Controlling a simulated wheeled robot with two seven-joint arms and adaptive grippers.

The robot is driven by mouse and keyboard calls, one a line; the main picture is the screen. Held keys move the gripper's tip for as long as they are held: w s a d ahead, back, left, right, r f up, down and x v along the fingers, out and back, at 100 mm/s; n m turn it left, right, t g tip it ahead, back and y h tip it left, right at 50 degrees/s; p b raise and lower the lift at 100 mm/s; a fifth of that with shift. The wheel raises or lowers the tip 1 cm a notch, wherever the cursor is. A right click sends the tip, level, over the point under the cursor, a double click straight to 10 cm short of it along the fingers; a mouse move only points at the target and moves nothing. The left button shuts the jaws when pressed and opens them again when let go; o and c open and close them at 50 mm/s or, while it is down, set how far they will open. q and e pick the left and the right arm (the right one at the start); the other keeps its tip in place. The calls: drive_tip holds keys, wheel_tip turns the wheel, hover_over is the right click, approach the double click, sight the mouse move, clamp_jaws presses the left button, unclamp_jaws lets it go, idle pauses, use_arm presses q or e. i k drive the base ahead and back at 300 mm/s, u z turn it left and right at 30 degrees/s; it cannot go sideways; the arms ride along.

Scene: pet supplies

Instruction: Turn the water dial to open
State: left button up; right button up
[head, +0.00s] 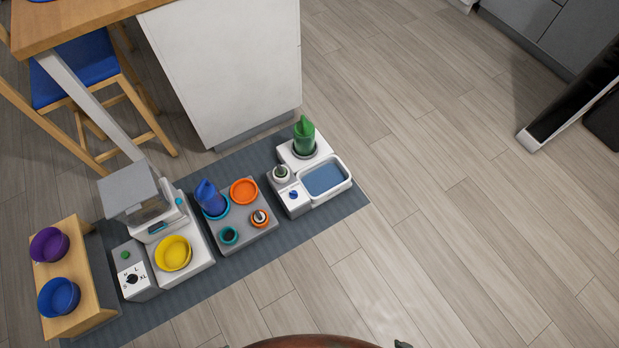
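The water dial (293,195) is a small blue knob on the front of a white box at the near left corner of the water station. I cannot make out which way its pointer or markings face. The station has a white-rimmed basin (346,184) with blue water-like contents to the right of the dial. A green bottle (304,137) stands behind the basin, and a small grey-green knob or cap (281,172) sits on the box behind the dial. Neither of my grippers shows in the head view.
The station stands on a dark grey mat (350,200). Left of it are a grey tray (262,232) with coloured bowls, a feeder (170,218) with a yellow bowl, a size dial (131,279), and a wooden bench (90,318). A white counter (230,70) is behind. Floor to the right is clear.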

sight(293, 195)
drive_tip(key=u, duration=1)
drive_tip(key=k, duration=1.3)
drive_tip(key=u, duration=0.7)
drive_tip(key=i, duration=1.25)
drive_tip(key=z, duration=1.3)
drive_tip(key=i, duration=1)
drive_tip(key=z, duration=1.35)
drive_tip(key=i, duration=0.25)
drive_tip(key=z, duration=0.3)
